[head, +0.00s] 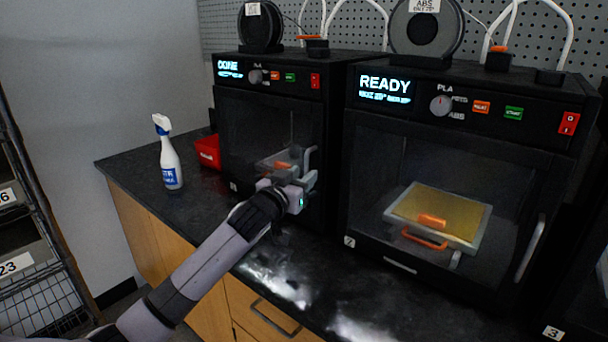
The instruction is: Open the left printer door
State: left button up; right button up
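The left printer (268,105) is a black box on the counter with a lit display, partly cut off by glare, that seems to read "DONE". Its dark see-through door (250,130) looks shut. Inside, a plate with an orange part (282,165) shows dimly. My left gripper (308,182) is at the lower right of this door, at the pale upright door handle (309,158). The gripper hides the handle's lower part. I cannot tell whether its fingers are closed on the handle or only beside it. My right gripper is not in view.
The right printer (450,140) reads "READY"; its door looks shut, with a plate and orange part inside. A spray bottle (169,160) and red bin (207,152) stand left of the left printer. Wire shelving (35,265) is at far left. The counter front (280,275) is clear.

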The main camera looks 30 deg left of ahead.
pick_arm(q)
jog(key=shift+w, duration=0.7)
grip_shut()
dwell(1.1)
